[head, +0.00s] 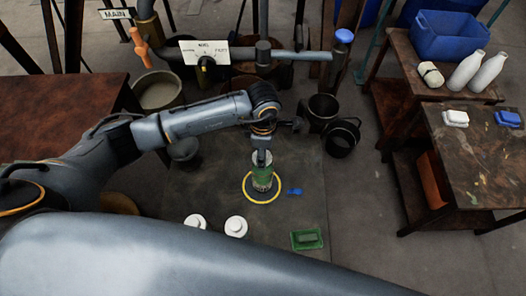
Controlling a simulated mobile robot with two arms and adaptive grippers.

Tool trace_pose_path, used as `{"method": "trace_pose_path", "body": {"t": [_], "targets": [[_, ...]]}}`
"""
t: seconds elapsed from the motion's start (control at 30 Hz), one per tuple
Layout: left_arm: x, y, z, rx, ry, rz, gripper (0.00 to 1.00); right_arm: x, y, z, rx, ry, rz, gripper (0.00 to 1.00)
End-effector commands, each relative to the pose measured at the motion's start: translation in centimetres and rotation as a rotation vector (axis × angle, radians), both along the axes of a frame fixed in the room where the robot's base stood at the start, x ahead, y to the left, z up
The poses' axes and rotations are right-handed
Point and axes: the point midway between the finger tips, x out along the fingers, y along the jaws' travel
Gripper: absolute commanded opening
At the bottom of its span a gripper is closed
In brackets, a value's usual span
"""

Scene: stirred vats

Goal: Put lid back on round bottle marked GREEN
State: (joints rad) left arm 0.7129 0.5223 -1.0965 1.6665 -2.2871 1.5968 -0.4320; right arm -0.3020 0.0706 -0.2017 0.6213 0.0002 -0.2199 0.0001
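A round bottle with a green band (262,179) stands on the dark work surface, inside a yellow ring (248,194). My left gripper (262,158) points down at the top of this bottle. The fingers are small and overlap the bottle top, so I cannot tell whether they are open, shut, or holding a lid. Any marking on the bottle is too small to read. No separate lid can be made out clearly. My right gripper is not in view.
Two white bottles (236,227) stand near the front. Dark pots (342,140) and pipes stand behind. A side bench (480,165) is at the right.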

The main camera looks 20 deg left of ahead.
Motion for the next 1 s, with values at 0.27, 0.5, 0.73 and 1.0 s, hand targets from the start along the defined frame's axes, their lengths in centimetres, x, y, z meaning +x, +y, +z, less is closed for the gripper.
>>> {"method": "trace_pose_path", "body": {"t": [0.27, 0.5, 0.73, 1.0], "targets": [[0.02, -0.01, -0.05, 0.000, 0.000, 0.000, 0.39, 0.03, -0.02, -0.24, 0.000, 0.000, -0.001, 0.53], [0.01, -0.02, -0.05, 0.000, 0.000, 0.000, 0.63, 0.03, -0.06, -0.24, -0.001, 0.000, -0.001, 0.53], [0.00, -0.02, -0.06, 0.000, 0.000, 0.000, 0.82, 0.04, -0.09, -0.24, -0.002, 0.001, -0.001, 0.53], [0.01, -0.03, -0.06, 0.000, 0.000, 0.000, 1.00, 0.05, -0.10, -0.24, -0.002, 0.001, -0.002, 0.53]]}}
